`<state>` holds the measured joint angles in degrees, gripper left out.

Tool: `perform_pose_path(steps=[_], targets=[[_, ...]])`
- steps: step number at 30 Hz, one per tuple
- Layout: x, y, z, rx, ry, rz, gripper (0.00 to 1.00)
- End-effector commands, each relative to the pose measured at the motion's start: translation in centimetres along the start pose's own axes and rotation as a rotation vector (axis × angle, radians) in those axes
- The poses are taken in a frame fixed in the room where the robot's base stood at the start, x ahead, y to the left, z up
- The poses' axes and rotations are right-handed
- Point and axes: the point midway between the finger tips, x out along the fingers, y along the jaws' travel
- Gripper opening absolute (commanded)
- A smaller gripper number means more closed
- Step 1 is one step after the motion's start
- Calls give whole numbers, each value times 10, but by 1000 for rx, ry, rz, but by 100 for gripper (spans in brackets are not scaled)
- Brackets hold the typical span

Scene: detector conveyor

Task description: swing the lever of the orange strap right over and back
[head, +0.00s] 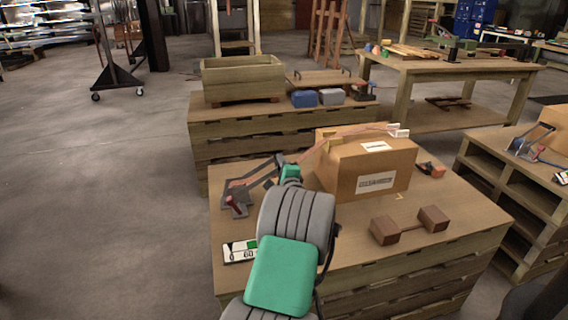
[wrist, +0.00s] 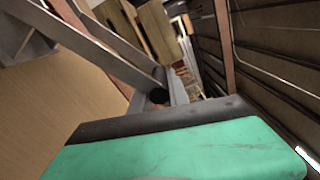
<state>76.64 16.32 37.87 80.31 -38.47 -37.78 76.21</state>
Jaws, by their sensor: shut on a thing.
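A cardboard box (head: 375,165) stands on the wooden table, with a thin pinkish-orange strap (head: 340,135) over its top. To its left lies a grey metal ratchet frame (head: 237,190) with a red part and bars running up towards my gripper. My gripper (head: 276,168) is left of the box, shut on the grey lever; my own green and grey arm hides part of the grip. In the wrist view, grey metal bars (wrist: 95,48) run down to a dark round pivot just beyond my gripper's dark edge. The fingertips themselves are not clearly visible there.
Another rack (head: 510,165) stands close on the right.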

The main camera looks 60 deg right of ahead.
Motion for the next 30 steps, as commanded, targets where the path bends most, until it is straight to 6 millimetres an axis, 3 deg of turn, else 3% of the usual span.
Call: perform_pose_path(steps=[1, 4, 5, 12, 21, 30], targets=[[0, 9, 6, 11, -11, 16, 0], [0, 9, 6, 11, -11, 17, 0], [0, 9, 6, 11, -11, 17, 23], [-1, 5, -1, 6, -1, 10, 41], [-7, 1, -3, 3, 3, 5, 41], [-64, 2, -2, 6, 3, 8, 41]])
